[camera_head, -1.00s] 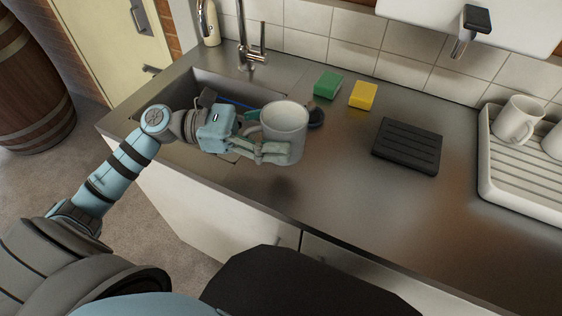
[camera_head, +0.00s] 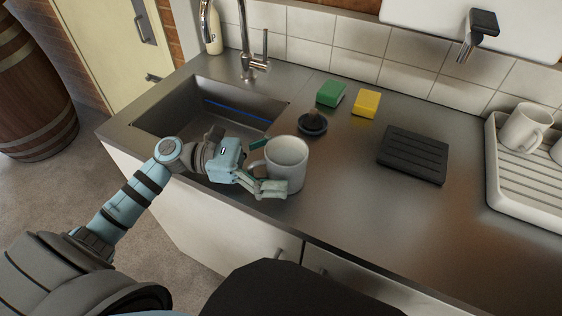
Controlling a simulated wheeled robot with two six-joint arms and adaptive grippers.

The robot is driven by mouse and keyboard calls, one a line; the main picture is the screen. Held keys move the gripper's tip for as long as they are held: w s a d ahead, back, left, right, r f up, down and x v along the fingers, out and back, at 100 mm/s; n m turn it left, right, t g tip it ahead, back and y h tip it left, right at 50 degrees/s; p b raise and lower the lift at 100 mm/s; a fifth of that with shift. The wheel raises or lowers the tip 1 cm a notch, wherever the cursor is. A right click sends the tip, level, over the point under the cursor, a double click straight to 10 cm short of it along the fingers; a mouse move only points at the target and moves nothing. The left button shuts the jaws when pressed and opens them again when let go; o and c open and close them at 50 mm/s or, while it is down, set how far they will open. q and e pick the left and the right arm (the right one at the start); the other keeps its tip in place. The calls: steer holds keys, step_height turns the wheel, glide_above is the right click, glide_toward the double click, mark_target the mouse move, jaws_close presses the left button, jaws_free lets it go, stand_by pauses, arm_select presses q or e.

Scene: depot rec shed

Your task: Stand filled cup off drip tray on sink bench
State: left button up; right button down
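The white cup (camera_head: 290,160) stands on the sink bench (camera_head: 345,195), close to its front edge and just right of the basin, well left of the drip tray. It looks upright, with its handle towards my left gripper; its contents are not clear. My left gripper (camera_head: 262,167) is around the cup's handle side. Its fingers look spread, one low in front of the cup and one partly hidden behind it. The black ribbed drip tray (camera_head: 412,156) lies on the bench with nothing on it. My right gripper is out of view.
A dark round plunger-like item (camera_head: 312,123), a green sponge (camera_head: 331,93) and a yellow sponge (camera_head: 367,103) sit behind the cup. The sink basin (camera_head: 190,105) is left. A white rack (camera_head: 520,185) with cups is right. Bench between cup and drip tray is clear.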

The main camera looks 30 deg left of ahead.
arm_select(q)
steer(key=shift+r, duration=0.1)
steer(key=shift+a, duration=0.2)
steer(key=p+v, duration=0.2)
steer(key=v, duration=0.9)
steer(key=shift+s+a+r, duration=0.1)
steer(key=shift+a, duration=0.2)
